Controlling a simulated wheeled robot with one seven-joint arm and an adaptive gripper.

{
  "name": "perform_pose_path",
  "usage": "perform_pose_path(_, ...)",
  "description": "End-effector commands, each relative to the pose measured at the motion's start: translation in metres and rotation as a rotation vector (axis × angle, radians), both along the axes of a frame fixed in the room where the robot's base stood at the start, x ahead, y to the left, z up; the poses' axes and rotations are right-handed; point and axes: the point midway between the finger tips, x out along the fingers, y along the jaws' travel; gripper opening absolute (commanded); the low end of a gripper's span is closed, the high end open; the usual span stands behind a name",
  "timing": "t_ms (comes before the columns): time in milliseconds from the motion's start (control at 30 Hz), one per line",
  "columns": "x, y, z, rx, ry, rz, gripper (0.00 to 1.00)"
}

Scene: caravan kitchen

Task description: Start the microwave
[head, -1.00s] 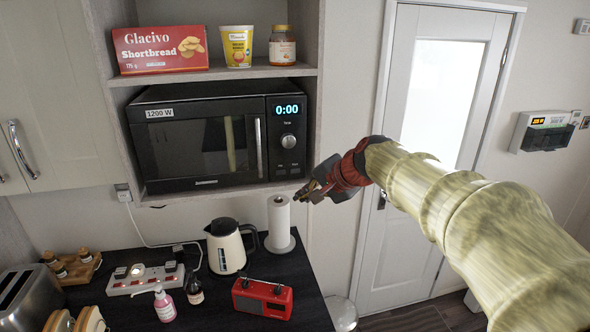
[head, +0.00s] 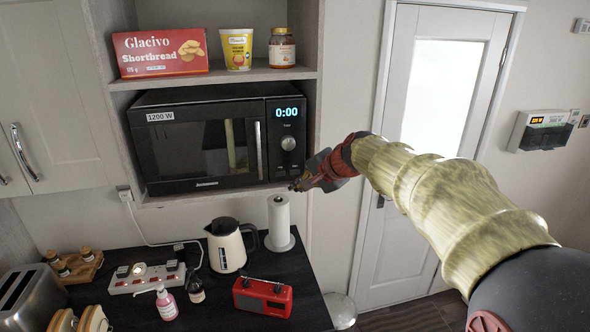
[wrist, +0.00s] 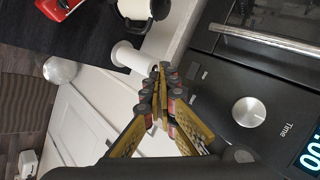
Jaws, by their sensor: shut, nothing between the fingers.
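The black microwave (head: 195,150) sits in a shelf niche with its door shut. Its display (head: 286,112) reads 0:00, and a round silver knob (head: 288,143) sits below it. In the wrist view the knob (wrist: 249,111) is labelled Time, and two small dark buttons (wrist: 197,81) lie below it on the panel. The vertical door handle (head: 258,149) is left of the panel. My gripper (head: 294,187) is shut and empty, just in front of the microwave's lower right corner. In the wrist view the shut fingertips (wrist: 163,68) are near the panel's bottom edge; contact cannot be told.
A shelf above holds a shortbread box (head: 160,51), a yellow cup (head: 237,49) and a jar (head: 281,47). On the counter below stand a paper towel roll (head: 279,221), a kettle (head: 228,246) and a red radio (head: 263,296). The niche's right side wall (head: 311,125) is beside the panel.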

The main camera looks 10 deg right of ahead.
Motion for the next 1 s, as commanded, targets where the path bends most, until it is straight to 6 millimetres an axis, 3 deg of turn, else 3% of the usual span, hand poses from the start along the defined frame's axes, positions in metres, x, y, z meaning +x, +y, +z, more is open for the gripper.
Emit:
perform_pose_path(333,0.033,0.0,0.0,-0.001,0.001,0.0,0.0)
perform_pose_path(1000,0.036,0.0,0.0,0.0,0.0,0.0,0.0)
